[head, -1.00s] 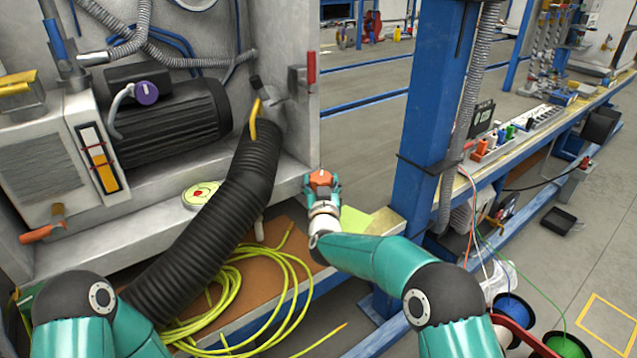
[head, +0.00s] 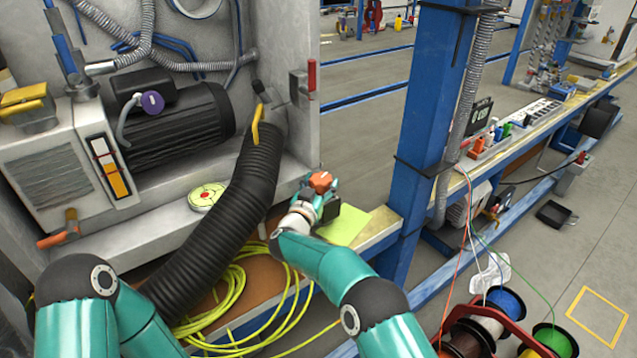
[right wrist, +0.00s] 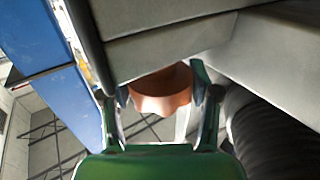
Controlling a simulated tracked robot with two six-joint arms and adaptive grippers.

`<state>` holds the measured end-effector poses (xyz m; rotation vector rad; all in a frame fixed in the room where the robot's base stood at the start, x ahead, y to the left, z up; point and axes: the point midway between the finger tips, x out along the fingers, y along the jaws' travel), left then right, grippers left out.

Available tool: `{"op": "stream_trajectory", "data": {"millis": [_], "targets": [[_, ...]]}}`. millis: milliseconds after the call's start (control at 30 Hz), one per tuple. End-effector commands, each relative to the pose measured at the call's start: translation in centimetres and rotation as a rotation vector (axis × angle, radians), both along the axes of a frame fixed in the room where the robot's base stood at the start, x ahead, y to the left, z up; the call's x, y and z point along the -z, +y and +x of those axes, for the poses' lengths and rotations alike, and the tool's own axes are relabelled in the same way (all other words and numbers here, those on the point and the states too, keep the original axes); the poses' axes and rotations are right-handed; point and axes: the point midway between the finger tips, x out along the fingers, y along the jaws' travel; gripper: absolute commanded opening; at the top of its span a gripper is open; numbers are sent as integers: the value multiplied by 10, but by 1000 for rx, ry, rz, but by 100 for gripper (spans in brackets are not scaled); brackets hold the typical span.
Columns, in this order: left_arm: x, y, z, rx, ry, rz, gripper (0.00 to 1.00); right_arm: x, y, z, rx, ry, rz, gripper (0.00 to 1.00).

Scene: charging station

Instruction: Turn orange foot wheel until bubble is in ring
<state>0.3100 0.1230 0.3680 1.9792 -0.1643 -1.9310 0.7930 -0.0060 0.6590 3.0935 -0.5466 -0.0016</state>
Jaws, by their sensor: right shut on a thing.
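The orange foot wheel (head: 321,181) sits at the right front corner of the grey machine housing. My right gripper (head: 318,187) is shut on it from the front. In the right wrist view the wheel (right wrist: 161,90) shows between the two fingers (right wrist: 162,100), under the grey housing. The round level (head: 206,196) lies on the housing ledge, yellow-green with a red ring. It is too small to tell where the bubble stands in the ring. My left arm shows at bottom left, but its gripper is out of view.
A thick black corrugated hose (head: 235,205) runs down between the level and the wheel. Yellow cable (head: 235,290) lies coiled below. A blue post (head: 425,130) stands right of my right gripper. A yellow-green sheet (head: 345,226) lies on the bench beside the wrist.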

Motion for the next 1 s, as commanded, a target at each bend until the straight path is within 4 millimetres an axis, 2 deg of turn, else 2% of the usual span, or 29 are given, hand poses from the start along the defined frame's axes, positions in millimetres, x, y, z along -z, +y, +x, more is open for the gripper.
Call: {"op": "stream_trajectory", "data": {"millis": [67, 100, 233, 667, 867, 1000], "targets": [[0, 0, 0, 0, 0, 0, 86, -1, -1, 0, 1, -2, -1, 26], [0, 0, 0, 0, 0, 0, 86, -1, -1, 0, 1, -2, -1, 65], [0, 0, 0, 0, 0, 0, 86, -1, -1, 0, 1, -2, -1, 86], [-1, 0, 0, 0, 0, 0, 86, 0, 1, -3, -1, 0, -1, 86], [-1, 0, 0, 0, 0, 0, 86, -1, 8, -20, -2, 1, -2, 86], [0, 0, 0, 0, 0, 0, 86, 0, 14, -38, -3, 1, -1, 86]]}}
